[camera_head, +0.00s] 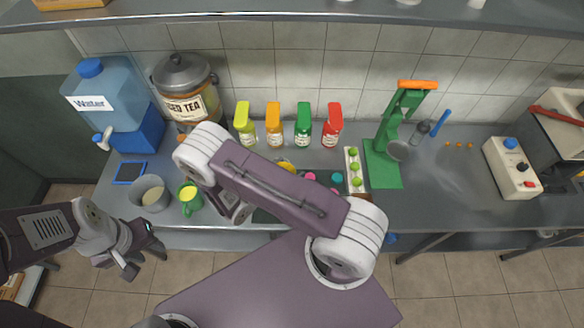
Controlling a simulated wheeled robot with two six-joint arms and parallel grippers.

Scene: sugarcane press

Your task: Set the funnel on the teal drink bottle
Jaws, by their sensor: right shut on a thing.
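My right gripper (236,212) points down over the front of the counter, left of centre, partly hidden by its own forearm. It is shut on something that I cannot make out. I cannot pick out the funnel for sure. A small teal round top (337,177) shows just right of my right forearm, among pink ones; I cannot tell whether it is the teal drink bottle. My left gripper (142,251) is open and empty, off the counter's front edge at the lower left.
A green-and-yellow cup (189,197) and a grey bucket (150,193) stand at the counter's front left. A water dispenser (105,98), tea urn (187,92) and several coloured bottles line the back. A green press (396,125) stands right of a white tray (353,170).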

